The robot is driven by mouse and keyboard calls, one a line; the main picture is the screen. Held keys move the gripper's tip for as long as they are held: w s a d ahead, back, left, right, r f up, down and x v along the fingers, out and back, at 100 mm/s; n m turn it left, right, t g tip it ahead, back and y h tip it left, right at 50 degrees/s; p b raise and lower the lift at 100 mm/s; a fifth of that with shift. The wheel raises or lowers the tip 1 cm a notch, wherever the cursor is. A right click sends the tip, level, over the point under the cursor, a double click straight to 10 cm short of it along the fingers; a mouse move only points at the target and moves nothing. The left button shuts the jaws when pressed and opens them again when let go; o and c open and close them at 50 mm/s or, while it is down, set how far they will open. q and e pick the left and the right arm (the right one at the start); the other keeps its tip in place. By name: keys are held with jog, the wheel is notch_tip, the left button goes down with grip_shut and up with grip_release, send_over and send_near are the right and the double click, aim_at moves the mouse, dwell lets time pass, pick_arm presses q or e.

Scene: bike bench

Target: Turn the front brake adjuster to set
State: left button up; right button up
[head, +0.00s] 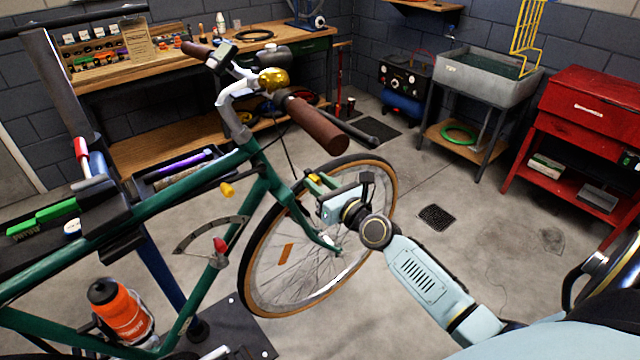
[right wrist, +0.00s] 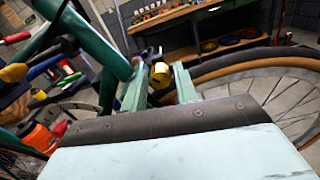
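The green bicycle (head: 130,215) stands with its front wheel (head: 300,270) turned to the right. My right gripper (head: 316,183) is at the top of the front wheel, near the fork. In the right wrist view its two green fingers (right wrist: 160,85) are apart. A small yellow knob (right wrist: 159,72), seemingly the front brake adjuster, shows between the fingertips, with a gap visible beside it. I cannot tell whether either finger touches it. Another yellow knob (head: 227,189) is on the frame; it also shows in the right wrist view (right wrist: 13,72). My left gripper is not in view.
The brown handlebar grip (head: 318,125) and yellow bell (head: 273,78) are above my right gripper. A wooden workbench (head: 170,60) stands behind. A sink (head: 485,75) and red cabinet (head: 590,110) are at the right. The floor right of the wheel is clear around a drain (head: 436,217).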

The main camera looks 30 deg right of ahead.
grip_shut()
jog(key=shift+n, duration=0.4)
